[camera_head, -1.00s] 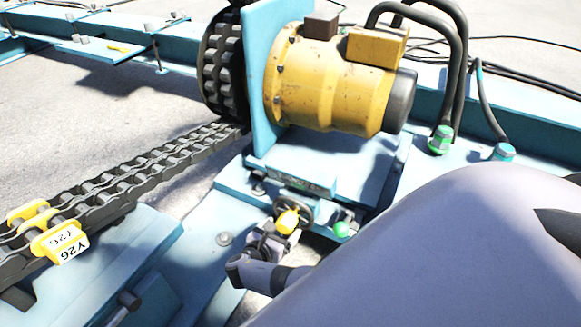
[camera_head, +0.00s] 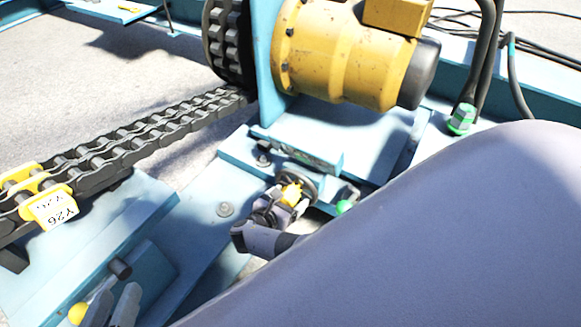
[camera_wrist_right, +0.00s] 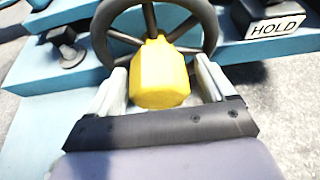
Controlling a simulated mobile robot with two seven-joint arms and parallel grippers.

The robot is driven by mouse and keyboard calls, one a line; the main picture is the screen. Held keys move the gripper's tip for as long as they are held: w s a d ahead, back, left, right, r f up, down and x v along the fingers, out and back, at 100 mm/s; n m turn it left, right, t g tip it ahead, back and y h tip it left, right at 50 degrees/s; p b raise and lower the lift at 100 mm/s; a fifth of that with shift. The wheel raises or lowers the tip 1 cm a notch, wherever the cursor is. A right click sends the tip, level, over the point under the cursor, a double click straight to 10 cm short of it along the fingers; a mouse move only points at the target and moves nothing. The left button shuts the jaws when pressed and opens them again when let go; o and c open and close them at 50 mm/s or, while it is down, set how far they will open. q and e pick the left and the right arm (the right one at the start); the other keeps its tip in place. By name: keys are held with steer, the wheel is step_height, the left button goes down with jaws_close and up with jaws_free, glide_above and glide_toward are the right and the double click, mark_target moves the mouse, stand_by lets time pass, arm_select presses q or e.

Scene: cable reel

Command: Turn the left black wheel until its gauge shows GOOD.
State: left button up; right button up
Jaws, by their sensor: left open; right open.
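A black spoked wheel (camera_head: 300,180) with a yellow knob (camera_head: 291,193) sits low on the blue frame, below the yellow motor. In the right wrist view the wheel (camera_wrist_right: 204,14) is partly cut off, and its yellow knob (camera_wrist_right: 158,75) lies between my open right fingers. My right gripper (camera_head: 283,203) is open around the knob; I cannot tell whether the fingers touch it. A white plate reading HOLD (camera_wrist_right: 276,27) stands right of the wheel. My left gripper (camera_head: 108,306) is open at the bottom left, beside a yellow ball (camera_head: 78,314). No GOOD reading shows.
A yellow motor (camera_head: 345,55) and dark sprocket (camera_head: 228,45) stand behind the wheel. A heavy chain (camera_head: 150,138) with a yellow link tagged Y26 (camera_head: 55,211) runs left. A green fitting (camera_head: 461,119) and black cables are at right. My right arm covers the lower right.

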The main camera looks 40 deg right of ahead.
arm_select(q)
steer(key=shift+a, duration=0.1)
arm_select(e)
steer(key=c, duration=1.5)
steer(key=shift+o, duration=0.2)
arm_select(q)
steer(key=shift+a+r, duration=0.15)
steer(key=shift+a, duration=0.3)
arm_select(e)
steer(key=shift+d, duration=0.1)
